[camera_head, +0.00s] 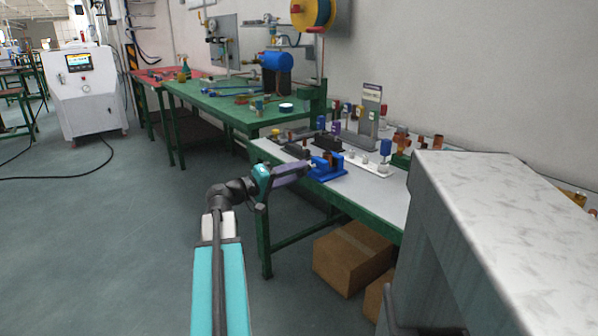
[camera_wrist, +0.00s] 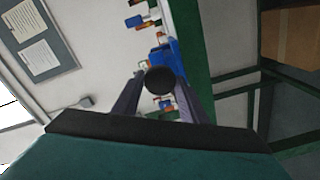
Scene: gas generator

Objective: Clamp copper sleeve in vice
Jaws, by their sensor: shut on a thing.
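The blue vice (camera_head: 326,166) stands on the front edge of the light-topped workbench. A small copper-coloured piece shows at its jaws; I cannot tell whether it is the copper sleeve or whether it is clamped. My gripper (camera_head: 308,170) reaches the vice's near left side. In the wrist view, my gripper (camera_wrist: 160,84) is shut on a dark round knob (camera_wrist: 160,80), which lies between its purple-grey fingers in front of the blue vice (camera_wrist: 164,54). The knob and fingers hide part of the vice.
Small fittings and a grey stand (camera_head: 369,112) crowd the workbench (camera_head: 375,212) behind and right of the vice. A large grey cabinet (camera_head: 500,200) blocks the right foreground. Cardboard boxes (camera_head: 350,258) lie below the bench. Open floor (camera_head: 110,240) lies to the left.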

